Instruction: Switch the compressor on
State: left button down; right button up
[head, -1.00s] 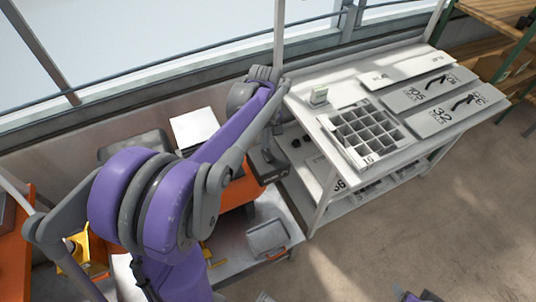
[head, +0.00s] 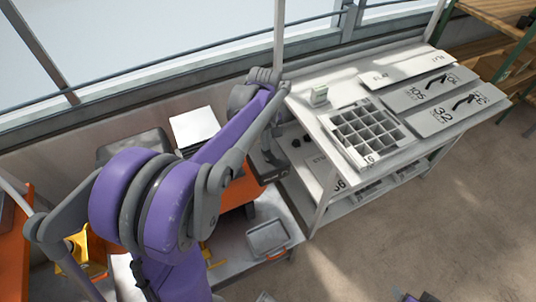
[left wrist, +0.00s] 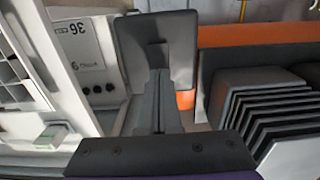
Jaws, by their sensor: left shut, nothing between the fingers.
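My left gripper (head: 269,165) hangs down past the near left corner of the white table, beside the orange bench. In the left wrist view its two grey fingers (left wrist: 158,100) are together, with nothing between them. They point toward the gap between a pale panel marked 36 (left wrist: 88,50) and an orange edge (left wrist: 250,34). I cannot surely pick out the compressor or its switch; my left arm covers part of the bench area. My right gripper is not visible; only small dark and purple parts show at the bottom edge of the head view.
A white table (head: 312,108) bears a compartment tray (head: 372,154), a pale green block (head: 319,95) and flat labelled plates with handles. A dark ribbed stack (left wrist: 262,105) stands close right of the gripper. A grey bin (head: 267,238) sits low. The floor at right is clear.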

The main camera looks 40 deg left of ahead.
pick_arm(q)
jog(key=shift+f, duration=0.45)
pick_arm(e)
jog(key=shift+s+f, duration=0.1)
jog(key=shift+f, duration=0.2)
pick_arm(q)
jog(key=shift+r, duration=0.1)
jog(key=shift+r+p, duration=1.65)
jog(key=shift+r, duration=1.85)
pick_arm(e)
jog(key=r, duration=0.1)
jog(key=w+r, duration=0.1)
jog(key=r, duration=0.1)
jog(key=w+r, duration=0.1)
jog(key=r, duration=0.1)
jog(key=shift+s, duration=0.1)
